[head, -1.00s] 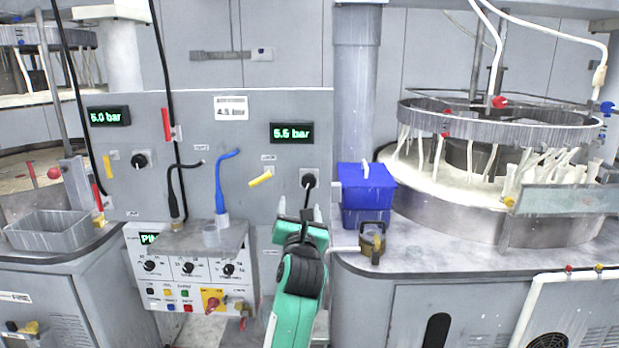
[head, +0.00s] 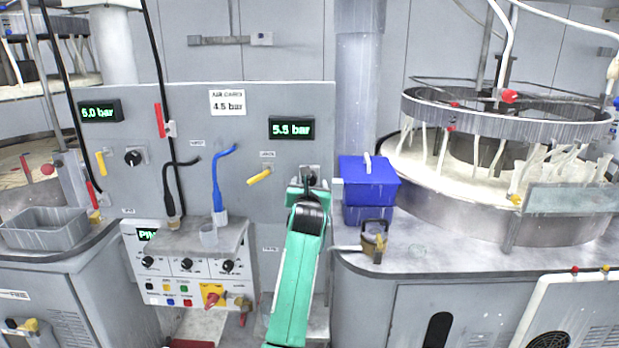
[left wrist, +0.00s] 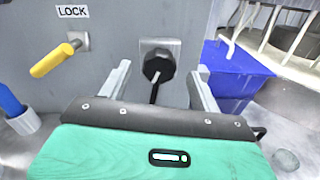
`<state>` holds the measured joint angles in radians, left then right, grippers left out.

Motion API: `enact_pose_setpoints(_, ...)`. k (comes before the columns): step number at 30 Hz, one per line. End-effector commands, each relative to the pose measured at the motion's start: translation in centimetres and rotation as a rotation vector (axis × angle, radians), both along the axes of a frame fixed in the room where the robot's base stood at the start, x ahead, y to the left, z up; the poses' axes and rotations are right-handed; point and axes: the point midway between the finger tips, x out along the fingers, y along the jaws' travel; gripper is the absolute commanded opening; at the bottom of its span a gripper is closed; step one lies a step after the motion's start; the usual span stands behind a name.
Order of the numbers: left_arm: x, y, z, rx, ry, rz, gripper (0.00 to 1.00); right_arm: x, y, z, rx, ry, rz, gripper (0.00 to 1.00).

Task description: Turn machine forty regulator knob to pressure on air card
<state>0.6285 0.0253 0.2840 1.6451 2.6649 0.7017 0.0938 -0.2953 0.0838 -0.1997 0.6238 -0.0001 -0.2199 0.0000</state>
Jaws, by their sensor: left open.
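The grey panel carries a black regulator knob (head: 311,171) under the green display (head: 291,128) that reads 5.5 bar. The air card (head: 227,102) reads 4.5 bar. My left gripper (head: 307,187) is in front of this knob and partly hides it. In the left wrist view, the open fingers (left wrist: 160,80) stand on either side of the knob (left wrist: 158,64), with a dark stem below it; whether they touch it I cannot tell. A second knob (head: 133,158) sits under a 5.0 bar display (head: 99,112). The machine number labels are too small to read. My right gripper is not in view.
A yellow lock lever (head: 260,177) sits just left of the knob. A blue box (head: 368,184) stands close on the right, with a brass-coloured padlock-like item (head: 374,240) on the bench. A control box (head: 190,265) and blue hose (head: 219,180) are at left.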

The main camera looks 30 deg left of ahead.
Motion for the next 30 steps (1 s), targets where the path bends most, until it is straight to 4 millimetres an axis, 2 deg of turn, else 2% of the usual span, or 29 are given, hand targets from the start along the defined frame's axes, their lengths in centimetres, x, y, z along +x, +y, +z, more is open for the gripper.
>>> enact_pose_setpoints(7, 2.0, 1.3, 0.1, 0.001, -0.001, 0.0, 0.64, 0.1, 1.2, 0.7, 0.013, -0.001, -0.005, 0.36)
enact_pose_setpoints(18, 2.4, 1.5, 0.0, 0.001, -0.001, 0.0, 0.64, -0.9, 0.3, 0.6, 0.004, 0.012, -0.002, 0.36)
enact_pose_setpoints(20, 2.4, 1.5, 0.0, 0.001, 0.0, 0.0, 0.54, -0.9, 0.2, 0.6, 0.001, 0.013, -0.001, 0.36)
enact_pose_setpoints(25, 2.4, 1.4, 0.0, 0.001, 0.0, 0.0, 0.21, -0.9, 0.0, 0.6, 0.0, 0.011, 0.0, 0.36)
enact_pose_setpoints(30, 2.3, 1.4, 0.0, -0.003, -0.003, 0.0, 0.19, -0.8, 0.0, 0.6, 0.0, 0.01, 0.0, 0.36)
